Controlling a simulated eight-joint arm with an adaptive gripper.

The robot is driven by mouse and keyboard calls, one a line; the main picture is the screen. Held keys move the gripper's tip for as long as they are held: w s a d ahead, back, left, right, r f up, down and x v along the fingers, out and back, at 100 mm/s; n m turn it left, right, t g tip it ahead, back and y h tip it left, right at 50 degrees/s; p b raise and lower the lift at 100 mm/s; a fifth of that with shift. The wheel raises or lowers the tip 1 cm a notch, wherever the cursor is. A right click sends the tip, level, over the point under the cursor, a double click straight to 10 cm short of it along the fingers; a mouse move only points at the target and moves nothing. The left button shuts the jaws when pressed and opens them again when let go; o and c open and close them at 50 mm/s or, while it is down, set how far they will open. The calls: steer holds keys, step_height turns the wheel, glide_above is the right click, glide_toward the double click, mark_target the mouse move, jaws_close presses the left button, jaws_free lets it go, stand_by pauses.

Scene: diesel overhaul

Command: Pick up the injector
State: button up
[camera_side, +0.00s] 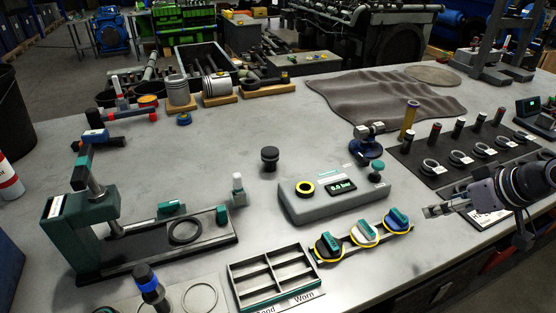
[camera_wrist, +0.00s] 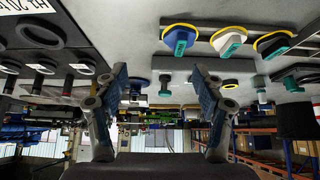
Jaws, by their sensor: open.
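My gripper (camera_side: 432,211) is at the right of the side view, over the table's front edge, beside the row of round pieces with green grips. In the wrist view its two blue-grey fingers (camera_wrist: 159,80) stand wide apart with nothing between them. I cannot tell for sure which thing is the injector. Several slim upright dark pieces, some with reddish tops, such as one slim piece (camera_side: 435,133), stand on the dark mat (camera_side: 412,158) behind my gripper, apart from it. Similar dark upright pieces (camera_wrist: 69,85) show at the left of the wrist view.
A grey box with a pressure display (camera_side: 338,203) stands mid-table. Round pieces with green grips (camera_side: 362,233) lie before it. A divided tray (camera_side: 272,283) is at the front, a green press (camera_side: 85,230) at left. A grey cloth (camera_side: 385,96) lies behind. The table's middle is mostly clear.

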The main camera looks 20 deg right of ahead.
steer(key=shift+c, duration=0.3)
steer(key=c, duration=0.4)
steer(key=shift+o, duration=0.2)
steer(key=w+a+n+y, duration=0.1)
steer(key=a, duration=0.3)
steer(key=w+a+r+n+y, duration=0.1)
steer(key=w+a+n+y, duration=0.1)
steer(key=a, duration=0.2)
steer(key=w+a+n+g+y, duration=0.1)
steer(key=w+a, duration=0.1)
steer(key=a, duration=0.2)
steer(key=shift+w+r+n+y, duration=0.2)
steer(key=shift+n+y, duration=0.1)
steer(key=shift+y, duration=0.1)
steer(key=w+a+r+n+g+y, duration=0.1)
steer(key=w+a+n+y, duration=0.1)
steer(key=a, duration=0.4)
steer(key=w+a+n+g+y, duration=0.1)
steer(key=a+n+y, duration=0.2)
steer(key=a, duration=0.4)
steer(key=n+g+y, duration=0.7)
steer(key=n+y, duration=0.1)
steer(key=n, duration=0.2)
glide_toward(145, 277)
steer(key=f, duration=0.1)
steer(key=shift+s+a+f, duration=0.1)
steer(key=shift+a+f, duration=0.05)
steer(key=shift+a, duration=2.45)
steer(key=shift+s+a+f, duration=0.15)
steer(key=shift+a, duration=2.45)
